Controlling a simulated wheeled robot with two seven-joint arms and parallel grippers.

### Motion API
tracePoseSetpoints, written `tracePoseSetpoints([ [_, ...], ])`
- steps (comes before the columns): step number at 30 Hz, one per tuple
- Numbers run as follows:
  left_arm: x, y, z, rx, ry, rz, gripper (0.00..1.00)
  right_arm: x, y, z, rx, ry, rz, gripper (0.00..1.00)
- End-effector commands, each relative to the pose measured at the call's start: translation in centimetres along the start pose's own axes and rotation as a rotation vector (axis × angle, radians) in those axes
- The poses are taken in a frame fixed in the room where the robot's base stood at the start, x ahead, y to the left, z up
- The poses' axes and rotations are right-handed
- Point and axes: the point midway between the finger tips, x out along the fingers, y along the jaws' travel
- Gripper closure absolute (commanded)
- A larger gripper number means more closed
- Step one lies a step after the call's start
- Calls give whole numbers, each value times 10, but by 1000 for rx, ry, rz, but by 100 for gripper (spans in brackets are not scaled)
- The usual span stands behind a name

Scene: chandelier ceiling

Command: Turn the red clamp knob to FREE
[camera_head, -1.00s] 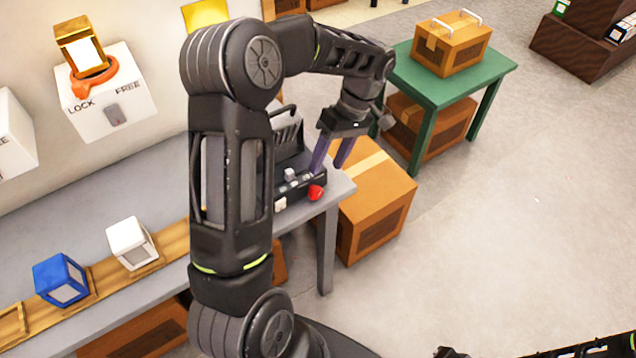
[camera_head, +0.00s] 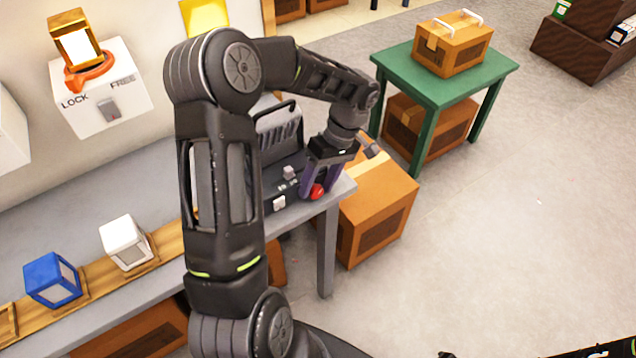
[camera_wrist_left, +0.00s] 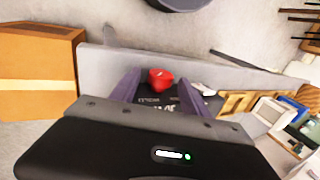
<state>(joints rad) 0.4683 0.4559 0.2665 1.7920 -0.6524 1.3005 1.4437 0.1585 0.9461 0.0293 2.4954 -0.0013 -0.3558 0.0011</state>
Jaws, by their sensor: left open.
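The red clamp knob (camera_head: 317,191) sits on the dark device (camera_head: 262,209) at the right end of the grey bench. My left gripper (camera_head: 318,193) is open over the knob, with one finger on either side of it. In the left wrist view the red knob (camera_wrist_left: 160,78) shows between the two purple fingers (camera_wrist_left: 158,86). I cannot tell whether the fingers touch it. White lettering on the device is too small to read. My right gripper is not clearly seen; only dark parts show at the bottom right edge.
A white wall box (camera_head: 100,95) with LOCK and FREE labels holds an orange ring and a gold-framed block. A white cube (camera_head: 122,243) and a blue cube (camera_head: 50,279) stand on a wooden rail. A cardboard box (camera_head: 385,205) stands beside the bench; a green table (camera_head: 400,62) is behind.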

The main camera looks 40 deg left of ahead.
Motion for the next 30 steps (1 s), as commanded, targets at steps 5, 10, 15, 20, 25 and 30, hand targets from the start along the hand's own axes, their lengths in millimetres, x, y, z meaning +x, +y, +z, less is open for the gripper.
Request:
tracePoseSetpoints([
  [5,0,0,0,0,0,0,47,0,0,0,0,0,0,100],
  [10,0,0,0,0,0,0,61,0,0,0,0,0,0,100],
  [15,0,0,0,0,-1,0,75,0,0,0,0,0,0,100],
  [20,0,0,0,0,-1,0,88,0,0,0,0,0,0,100],
  [25,0,0,0,0,-1,1,100,0,0,0,0,0,0,100],
  [30,0,0,0,0,0,2,100,0,0,0,0,0,0,100],
])
